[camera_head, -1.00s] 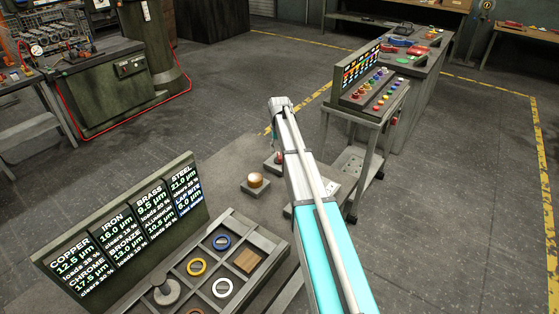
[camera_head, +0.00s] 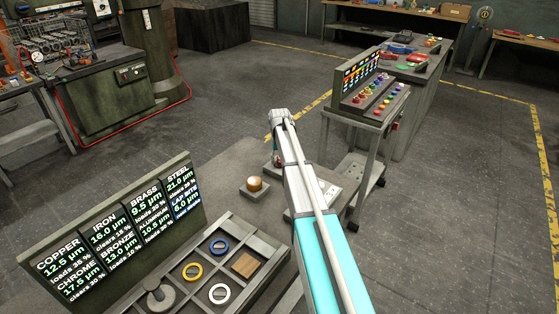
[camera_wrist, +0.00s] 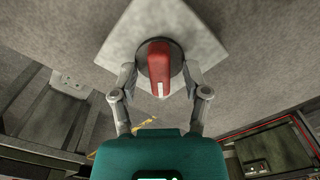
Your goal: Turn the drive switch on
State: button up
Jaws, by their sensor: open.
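The drive switch (camera_wrist: 158,68) is a red rotary handle with a white mark on one end, set on a dark round base. In the wrist view it sits on a pale square plate (camera_wrist: 128,28), with the handle's marked end toward my gripper body. My gripper (camera_wrist: 162,76) is open, with one finger on each side of the switch. I cannot tell whether the fingers touch it. In the head view my arm hides the switch and most of my gripper.
A brown round knob (camera_head: 254,183) on a small block is left of my arm. A tray (camera_head: 238,290) with rings and a display board (camera_head: 192,168) are at the front left. A cart (camera_head: 358,116) with colored buttons stands behind my arm. Open floor lies beyond.

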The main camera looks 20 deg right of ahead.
grip_shut()
jog(key=shift+m, duration=0.4)
jog(key=m, duration=0.8)
dwell(0.4)
dwell(0.4)
grip_release()
